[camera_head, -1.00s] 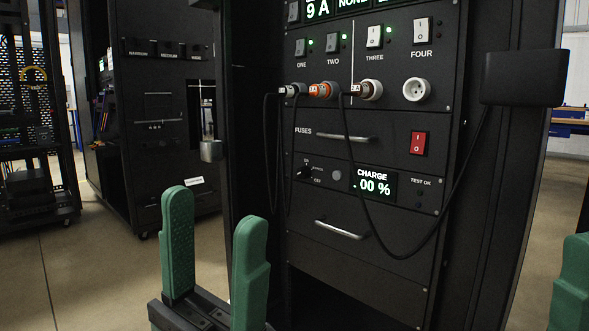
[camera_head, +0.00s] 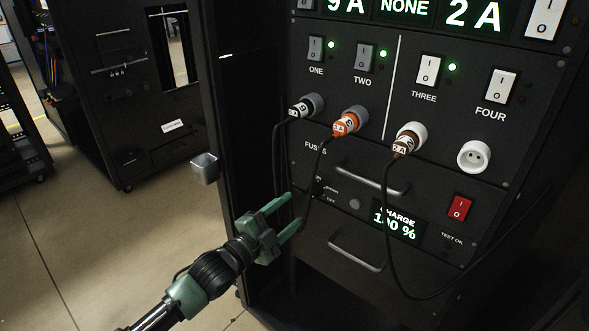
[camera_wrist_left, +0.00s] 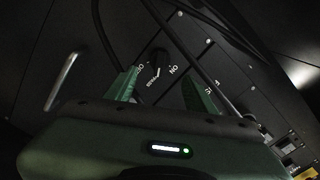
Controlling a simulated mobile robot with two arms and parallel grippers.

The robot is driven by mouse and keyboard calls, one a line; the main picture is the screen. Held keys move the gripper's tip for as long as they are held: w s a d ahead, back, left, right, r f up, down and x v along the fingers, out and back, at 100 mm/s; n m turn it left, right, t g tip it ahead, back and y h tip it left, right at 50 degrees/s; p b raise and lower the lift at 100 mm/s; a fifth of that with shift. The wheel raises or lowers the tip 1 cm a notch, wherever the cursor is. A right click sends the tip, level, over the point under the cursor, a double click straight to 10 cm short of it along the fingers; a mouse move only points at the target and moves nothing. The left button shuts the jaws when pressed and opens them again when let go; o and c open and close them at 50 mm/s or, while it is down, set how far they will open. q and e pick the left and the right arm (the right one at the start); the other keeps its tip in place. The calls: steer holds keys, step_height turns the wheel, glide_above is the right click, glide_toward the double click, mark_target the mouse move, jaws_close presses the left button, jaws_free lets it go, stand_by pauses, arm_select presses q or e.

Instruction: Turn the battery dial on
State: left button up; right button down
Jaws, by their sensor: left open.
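The battery dial (camera_head: 319,185) is a small black knob on the rack panel, left of the CHARGE display (camera_head: 397,222). In the head view it is small and partly obscured by a cable. In the left wrist view the dial (camera_wrist_left: 157,60) shows between the fingertips, with ON and OFF lettering beside it; I cannot tell its setting for sure. My left gripper (camera_head: 291,211) is open and empty, just in front of and below the dial. Its green fingers (camera_wrist_left: 161,78) stand either side of the dial in the wrist view, with no clear contact. My right gripper is out of view.
Black cables hang from plugs in the sockets; one cable (camera_head: 388,240) loops below, others pass close to my left fingers. Drawer handles (camera_head: 372,181) and (camera_head: 357,250) stick out. A red switch (camera_head: 459,207) sits right. Open floor (camera_head: 90,260) lies left.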

mark_target(309, 197)
arm_select(q)
steer(key=b+x, duration=0.1)
steer(key=x, duration=0.5)
steer(key=shift+w+d, duration=0.25)
steer(key=shift+d, duration=0.1)
steer(key=shift+w+d, duration=0.25)
steer(key=shift+w, duration=0.1)
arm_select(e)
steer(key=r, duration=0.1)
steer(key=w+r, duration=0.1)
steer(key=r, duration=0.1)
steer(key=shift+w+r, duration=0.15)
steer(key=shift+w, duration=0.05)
arm_select(q)
steer(key=shift+c, duration=0.3)
jaws_close()
